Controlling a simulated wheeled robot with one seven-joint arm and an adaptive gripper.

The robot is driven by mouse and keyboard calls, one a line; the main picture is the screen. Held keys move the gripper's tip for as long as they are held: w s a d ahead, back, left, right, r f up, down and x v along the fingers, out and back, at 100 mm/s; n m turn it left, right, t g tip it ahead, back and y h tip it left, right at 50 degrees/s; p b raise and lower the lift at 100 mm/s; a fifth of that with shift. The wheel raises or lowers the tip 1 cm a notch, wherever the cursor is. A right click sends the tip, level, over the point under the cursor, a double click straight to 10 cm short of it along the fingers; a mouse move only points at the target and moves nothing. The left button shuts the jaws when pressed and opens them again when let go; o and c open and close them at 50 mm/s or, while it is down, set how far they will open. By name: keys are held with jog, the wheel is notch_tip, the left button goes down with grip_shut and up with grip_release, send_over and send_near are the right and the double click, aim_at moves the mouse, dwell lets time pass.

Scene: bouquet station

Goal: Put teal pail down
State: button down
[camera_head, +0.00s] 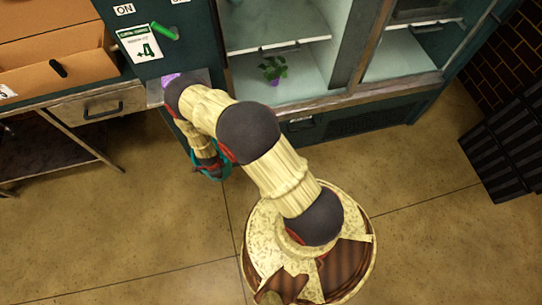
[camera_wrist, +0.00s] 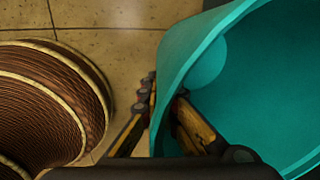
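The teal pail (camera_head: 226,172) is mostly hidden behind my arm and gripper in the head view; only slivers of it show. It fills the right of the wrist view (camera_wrist: 265,75), its open mouth facing the camera. My gripper (camera_wrist: 163,100) is shut on the pail's wall, with one finger outside and one inside. My gripper also shows in the head view (camera_head: 210,163), pointing down over the floor in front of the cabinet. I cannot tell how high the pail is above the floor. The part of the pail's inside that shows looks empty.
A glass cabinet (camera_head: 345,100) holds a small potted plant (camera_head: 273,69). A table with a drawer (camera_head: 98,106) and cardboard boxes (camera_head: 60,58) stands at left. Black slatted crates (camera_head: 508,150) stand at right. The floor (camera_head: 120,235) at front left is clear.

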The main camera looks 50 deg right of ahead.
jog(key=s+d+f+m+g+p, duration=0.1)
jog(key=s+f+m, duration=0.4)
jog(key=f+m, duration=0.35)
jog(key=s+d+f+m+g+p, duration=0.1)
jog(key=s+f+m, duration=0.5)
jog(key=f+m, duration=0.3)
jog(key=w+d+f+m+b, duration=0.1)
jog(key=w+d+f+b, duration=0.1)
jog(key=d+f+b, duration=0.9)
jog(key=d+f, duration=0.1)
jog(key=d, duration=0.2)
jog(key=shift+f, duration=0.2)
jog(key=c, duration=2)
grip_release()
jog(key=shift+f, duration=0.1)
jog(key=shift+c, duration=0.2)
